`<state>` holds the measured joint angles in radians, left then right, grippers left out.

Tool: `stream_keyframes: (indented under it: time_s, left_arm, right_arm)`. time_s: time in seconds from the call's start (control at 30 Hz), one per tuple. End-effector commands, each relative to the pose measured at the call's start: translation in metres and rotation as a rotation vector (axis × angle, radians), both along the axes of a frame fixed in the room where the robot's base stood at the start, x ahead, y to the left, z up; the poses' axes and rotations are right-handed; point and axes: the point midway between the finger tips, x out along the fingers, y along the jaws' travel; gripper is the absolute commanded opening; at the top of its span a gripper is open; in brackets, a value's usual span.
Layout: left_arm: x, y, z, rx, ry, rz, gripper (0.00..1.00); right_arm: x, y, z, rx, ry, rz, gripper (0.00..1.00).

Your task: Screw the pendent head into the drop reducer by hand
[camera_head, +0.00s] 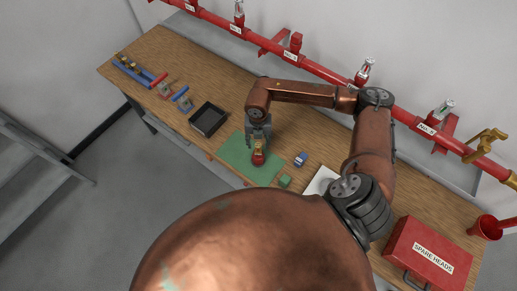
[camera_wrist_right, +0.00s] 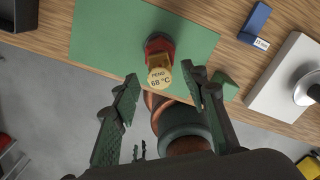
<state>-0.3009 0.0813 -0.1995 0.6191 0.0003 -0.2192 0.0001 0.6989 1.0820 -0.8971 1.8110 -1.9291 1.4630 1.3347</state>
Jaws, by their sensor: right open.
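The pendent head (camera_head: 258,158) stands on the green mat, with a red lower part and a brass upper part. In the right wrist view the pendent head (camera_wrist_right: 160,62) carries a round tag reading "PEND 68 °C". My right gripper (camera_head: 259,140) is over the head. In the right wrist view the right gripper (camera_wrist_right: 160,83) is open, its fingertips on either side of the tag, with gaps showing. A red pipe fitting (camera_head: 296,42) without a chrome head sits on the wall pipe; I cannot tell whether it is the drop reducer. My left gripper is not in view.
The green mat (camera_head: 234,158) lies on the wooden bench (camera_head: 215,77). A black tray (camera_head: 208,119) is left of it, a blue block (camera_head: 300,159) and green block (camera_head: 285,181) right. A red "SPARE HEADS" case (camera_head: 428,252) is at right. The red pipe (camera_head: 325,73) runs behind.

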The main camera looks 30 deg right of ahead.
Motion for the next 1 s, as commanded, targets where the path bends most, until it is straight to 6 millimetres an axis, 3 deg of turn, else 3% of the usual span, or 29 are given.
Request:
stream_keyframes:
  time_s: [0.3,0.5,0.87,1.0]
  left_arm:
    - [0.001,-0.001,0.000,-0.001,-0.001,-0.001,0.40]
    - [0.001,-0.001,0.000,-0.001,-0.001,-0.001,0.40]
    - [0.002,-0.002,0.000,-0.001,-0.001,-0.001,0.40]
    - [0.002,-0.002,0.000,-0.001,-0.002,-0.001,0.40]
  right_arm:
    - [0.001,-0.001,0.067,-0.001,-0.004,0.000,0.41]
    - [0.001,0.000,0.092,-0.001,-0.003,0.000,0.41]
    - [0.000,0.001,0.099,0.003,0.002,0.000,0.41]
    - [-0.008,0.025,0.091,0.088,0.053,0.026,0.41]
